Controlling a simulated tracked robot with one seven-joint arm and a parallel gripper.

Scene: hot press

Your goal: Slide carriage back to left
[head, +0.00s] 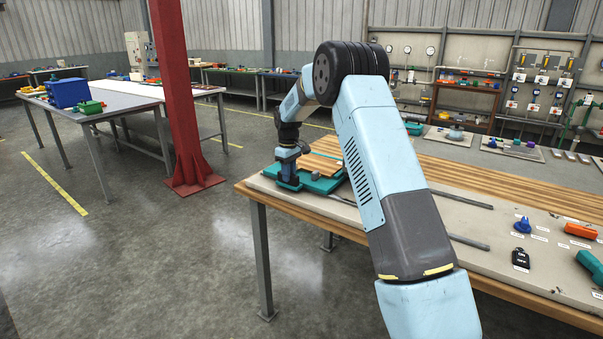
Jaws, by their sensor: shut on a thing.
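The carriage (322,184) is a flat teal piece near the left end of the workbench, with a wooden board (322,164) on or just behind it. My gripper (288,178) points down at the carriage's left side and is shut on a blue upright part there, which looks like its handle. The fingertips are small and partly hidden in this view. Grey rails (462,200) run along the bench top to the right of the carriage. My arm hides part of the carriage's right side and the rails.
The wooden-edged workbench (249,188) ends just left of the carriage. Labelled blue (522,225), orange (580,231) and black (521,258) items sit at the bench's right. A red column (180,90) stands beyond the bench to the left, with open floor between.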

